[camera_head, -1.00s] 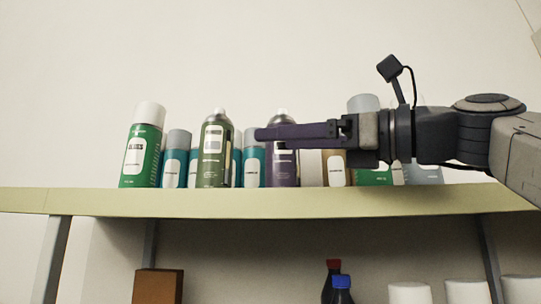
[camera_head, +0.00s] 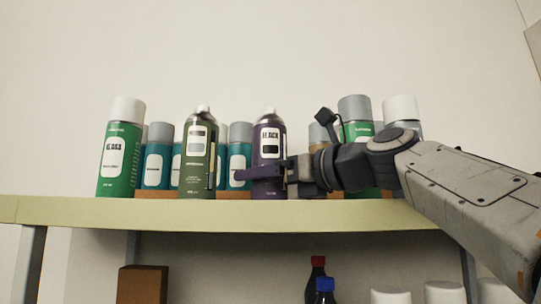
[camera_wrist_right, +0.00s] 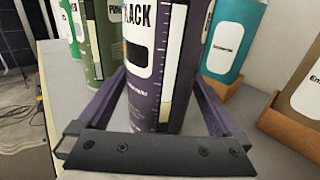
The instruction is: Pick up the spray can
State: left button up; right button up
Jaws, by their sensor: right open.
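Several spray cans stand upright on the upper shelf. The purple can labelled BLACK (camera_head: 268,150) stands near the middle; in the right wrist view the can (camera_wrist_right: 155,60) rises large between the fingers. My right gripper (camera_head: 250,177) is open at the lower part of this can, with one purple finger on each side (camera_wrist_right: 158,95). I cannot tell whether the fingers touch it. An olive green can (camera_head: 198,150) stands just left of it, and a tall green can with a white cap (camera_head: 121,150) stands further left. My left gripper is not in view.
Teal cans (camera_head: 240,155) stand behind in low brown boxes (camera_wrist_right: 290,125). More cans, including a green one with a grey cap (camera_head: 356,112), stand right, partly behind my arm. The pale shelf edge (camera_head: 200,213) runs across the front; bottles (camera_head: 325,288) and a brown box (camera_head: 142,284) are below.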

aim_at(259, 128)
jog(key=shift+x, duration=0.9)
jog(key=shift+r, duration=0.1)
jog(key=c, duration=1.4)
jog(key=shift+r, duration=0.1)
notch_tip(259, 128, up, 8)
jog(key=p, duration=0.4)
jog(key=shift+p, duration=0.4)
jog(key=shift+r, duration=0.9)
